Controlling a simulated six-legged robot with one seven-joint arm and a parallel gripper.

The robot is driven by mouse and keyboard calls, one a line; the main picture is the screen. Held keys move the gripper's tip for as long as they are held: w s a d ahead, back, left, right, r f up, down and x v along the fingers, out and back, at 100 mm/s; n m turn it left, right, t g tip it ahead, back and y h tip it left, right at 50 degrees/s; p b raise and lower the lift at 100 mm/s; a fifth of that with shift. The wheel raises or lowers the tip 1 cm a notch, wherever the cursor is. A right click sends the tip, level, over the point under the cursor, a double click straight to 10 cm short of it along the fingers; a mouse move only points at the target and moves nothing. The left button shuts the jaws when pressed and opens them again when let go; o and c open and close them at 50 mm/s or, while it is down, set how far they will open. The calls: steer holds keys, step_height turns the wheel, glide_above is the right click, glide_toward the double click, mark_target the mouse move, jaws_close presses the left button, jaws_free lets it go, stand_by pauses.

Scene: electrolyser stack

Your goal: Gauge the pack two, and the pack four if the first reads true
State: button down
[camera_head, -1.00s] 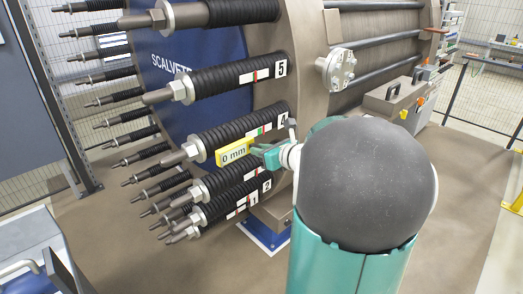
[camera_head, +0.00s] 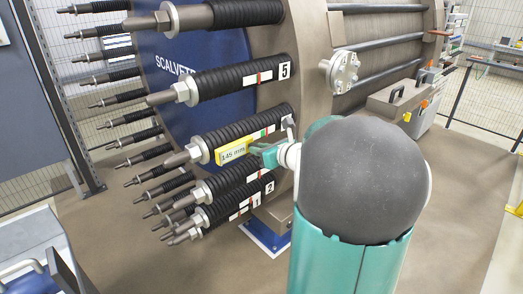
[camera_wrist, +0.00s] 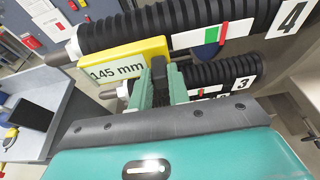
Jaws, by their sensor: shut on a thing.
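The yellow gauge (camera_head: 233,151) lies close along the lower side of pack four (camera_head: 232,132), and its display reads 145 mm. The gauge also shows in the wrist view (camera_wrist: 130,62). My gripper (camera_wrist: 160,78) is shut on the gauge's dark end piece; in the head view my gripper (camera_head: 265,153) is just right of the gauge. Pack four's white strip (camera_wrist: 208,37) has a green band and a red mark. Whether the gauge touches the pack's end is unclear. Pack two (camera_head: 250,192), low on the stack, is partly hidden by neighbouring packs.
Pack five (camera_head: 230,80) is above and pack three (camera_wrist: 220,78) close below. Several bolts with nuts stick out at left. A flange (camera_head: 340,72) juts from the stack on the right.

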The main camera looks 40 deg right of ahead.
steer(key=c, duration=1.3)
jaws_free()
steer(key=shift+o, duration=0.2)
steer(key=v, duration=1.3)
steer(key=shift+s+r, duration=0.15)
steer(key=shift+s, duration=0.25)
